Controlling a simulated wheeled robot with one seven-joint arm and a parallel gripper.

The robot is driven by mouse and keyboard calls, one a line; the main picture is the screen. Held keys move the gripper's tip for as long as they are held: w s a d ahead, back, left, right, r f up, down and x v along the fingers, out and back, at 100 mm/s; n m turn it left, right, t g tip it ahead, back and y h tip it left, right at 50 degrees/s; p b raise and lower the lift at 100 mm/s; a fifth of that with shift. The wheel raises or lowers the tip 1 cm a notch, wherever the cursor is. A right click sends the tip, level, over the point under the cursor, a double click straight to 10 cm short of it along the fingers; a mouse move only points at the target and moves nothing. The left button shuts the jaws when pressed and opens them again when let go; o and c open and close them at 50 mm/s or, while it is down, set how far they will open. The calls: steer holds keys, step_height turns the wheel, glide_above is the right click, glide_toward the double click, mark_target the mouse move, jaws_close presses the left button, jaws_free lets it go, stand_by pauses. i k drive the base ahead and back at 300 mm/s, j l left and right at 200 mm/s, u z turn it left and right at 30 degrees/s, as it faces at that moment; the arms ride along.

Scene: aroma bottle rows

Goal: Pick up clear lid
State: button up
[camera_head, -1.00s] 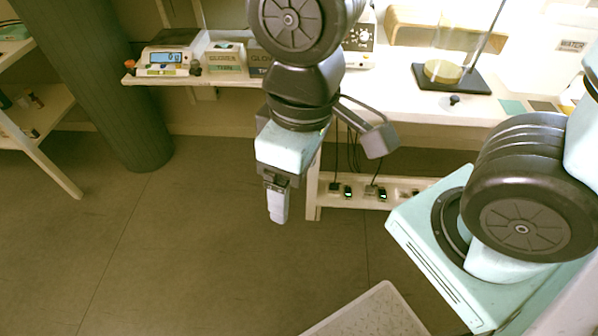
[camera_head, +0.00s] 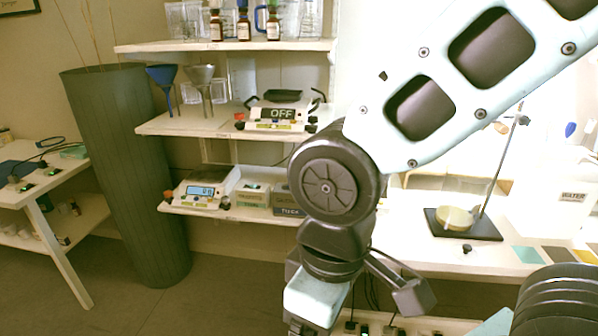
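I cannot make out a clear lid for certain. Clear containers (camera_head: 185,20) stand at the left of the top shelf, and more clear ware (camera_head: 300,18) stands at its right. My gripper (camera_head: 303,326) hangs down at the bottom edge, in front of the bench. Its fingers are cut off by the frame, so I cannot see whether they are open or hold anything.
Several brown bottles (camera_head: 244,26) stand on the top shelf (camera_head: 150,47). Below are funnels (camera_head: 203,84), a scale reading OFF (camera_head: 278,115) and a lower scale (camera_head: 203,190). A stand (camera_head: 463,224) is on the right bench. A tall dark bin (camera_head: 130,180) stands left.

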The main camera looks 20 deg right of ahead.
mark_target(465, 253)
steer(key=z, duration=1.5)
steer(key=i+l+z, duration=0.2)
steer(key=z, duration=0.15)
steer(key=i+l+z, duration=0.3)
